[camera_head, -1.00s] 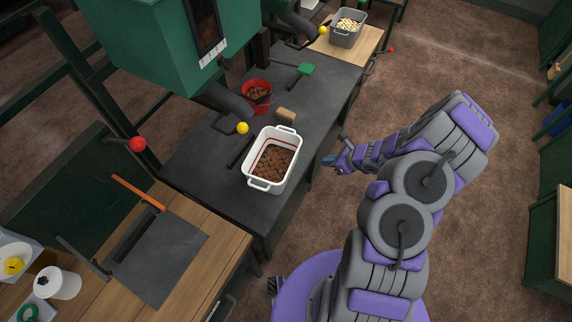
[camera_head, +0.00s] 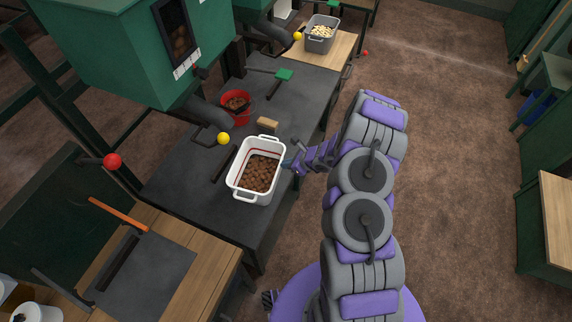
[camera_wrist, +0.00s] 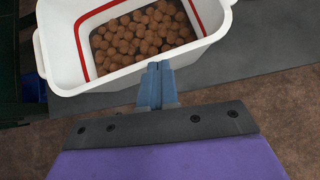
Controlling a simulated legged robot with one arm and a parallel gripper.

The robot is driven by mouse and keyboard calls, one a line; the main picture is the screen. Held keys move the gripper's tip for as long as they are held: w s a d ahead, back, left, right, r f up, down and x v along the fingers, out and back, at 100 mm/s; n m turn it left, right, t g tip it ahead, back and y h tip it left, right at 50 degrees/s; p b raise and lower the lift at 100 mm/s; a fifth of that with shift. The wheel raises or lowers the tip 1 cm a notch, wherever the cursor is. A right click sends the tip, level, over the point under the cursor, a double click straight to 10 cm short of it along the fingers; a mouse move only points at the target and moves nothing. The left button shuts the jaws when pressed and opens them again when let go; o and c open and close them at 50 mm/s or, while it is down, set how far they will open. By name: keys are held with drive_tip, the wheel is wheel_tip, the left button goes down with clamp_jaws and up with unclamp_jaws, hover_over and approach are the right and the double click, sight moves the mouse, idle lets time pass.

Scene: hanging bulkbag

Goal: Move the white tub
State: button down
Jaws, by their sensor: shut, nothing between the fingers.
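The white tub (camera_head: 238,181) stands on the dark grey bench, with brown round pieces inside and a red line around its inner wall. It has a handle at each end. In the wrist view the tub (camera_wrist: 122,80) fills the upper part, its near long wall facing me. My gripper (camera_head: 288,163) is at the tub's right long side, near the rim. In the wrist view my gripper (camera_wrist: 156,68) is shut and empty, its fingertips in front of the near wall. I cannot tell whether they touch it.
The dark bench (camera_head: 189,180) also holds a red bucket (camera_head: 238,107), a tan block (camera_head: 267,125) and a green-headed tool (camera_head: 284,75). A green hopper with a yellow-knobbed lever (camera_head: 223,139) overhangs the bench. A grey tub (camera_head: 320,42) stands at the back. Open floor lies right.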

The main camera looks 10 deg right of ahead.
drive_tip(key=shift+w+d, duration=0.1)
drive_tip(key=shift+w, duration=0.05)
drive_tip(key=w+a+b, duration=0.1)
drive_tip(key=w+a, duration=0.3)
drive_tip(key=a, duration=0.1)
drive_tip(key=shift+w+a+r, duration=0.3)
drive_tip(key=shift+w+a, duration=0.05)
drive_tip(key=shift+w, duration=0.05)
drive_tip(key=shift+a, duration=0.1)
